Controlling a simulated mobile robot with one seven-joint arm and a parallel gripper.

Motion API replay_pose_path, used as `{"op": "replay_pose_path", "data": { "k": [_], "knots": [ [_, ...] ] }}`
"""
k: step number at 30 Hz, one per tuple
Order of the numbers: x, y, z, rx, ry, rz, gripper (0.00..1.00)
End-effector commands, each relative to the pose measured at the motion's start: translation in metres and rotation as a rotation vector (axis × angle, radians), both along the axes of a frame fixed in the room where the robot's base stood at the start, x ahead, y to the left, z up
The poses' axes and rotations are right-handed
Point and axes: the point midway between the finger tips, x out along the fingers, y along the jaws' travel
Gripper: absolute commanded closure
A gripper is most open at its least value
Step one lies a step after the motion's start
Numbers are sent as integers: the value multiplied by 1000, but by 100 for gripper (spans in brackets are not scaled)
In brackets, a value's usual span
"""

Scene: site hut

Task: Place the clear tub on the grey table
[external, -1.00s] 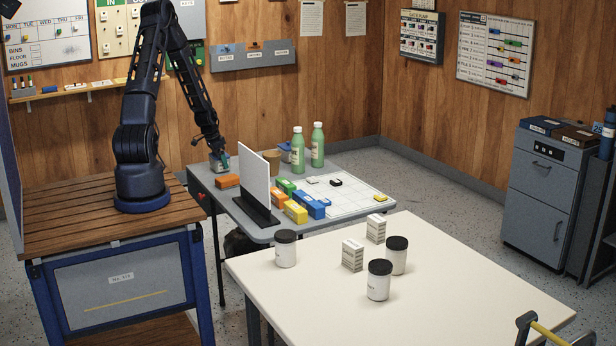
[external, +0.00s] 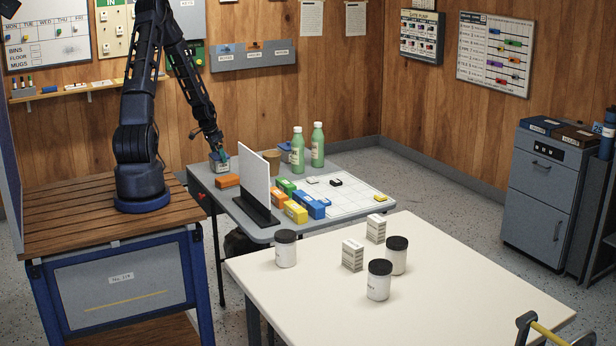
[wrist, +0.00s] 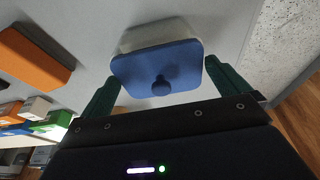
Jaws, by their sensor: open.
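The clear tub (external: 219,166) stands upright near the back left corner of the grey table (external: 213,196). In the wrist view the tub (wrist: 150,36) shows a pale, see-through body under a blue lid (wrist: 180,72) with a round knob. My gripper (external: 221,153) is just above and around the tub's top in the external view. In the wrist view its two green fingers are apart, one on each side of the lid, with gaps to it. My gripper is open and holds nothing.
An orange block (external: 228,181) lies close in front of the tub. A white upright panel (external: 254,178) on a dark foot stands to the right. Coloured blocks, a tan cup (external: 272,162) and green bottles (external: 317,146) stand farther right. A cream table (external: 440,290) holds jars and boxes.

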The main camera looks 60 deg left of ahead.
Motion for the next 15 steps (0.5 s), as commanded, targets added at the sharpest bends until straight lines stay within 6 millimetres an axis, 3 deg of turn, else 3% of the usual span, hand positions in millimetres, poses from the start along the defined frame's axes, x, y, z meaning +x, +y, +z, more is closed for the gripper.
{"op": "replay_pose_path", "data": {
  "k": [9, 15],
  "knots": [
    [-15, 1, 51, 3, -1, 2, 0],
    [-21, 1, 75, 1, -1, 2, 0]
  ]
}}
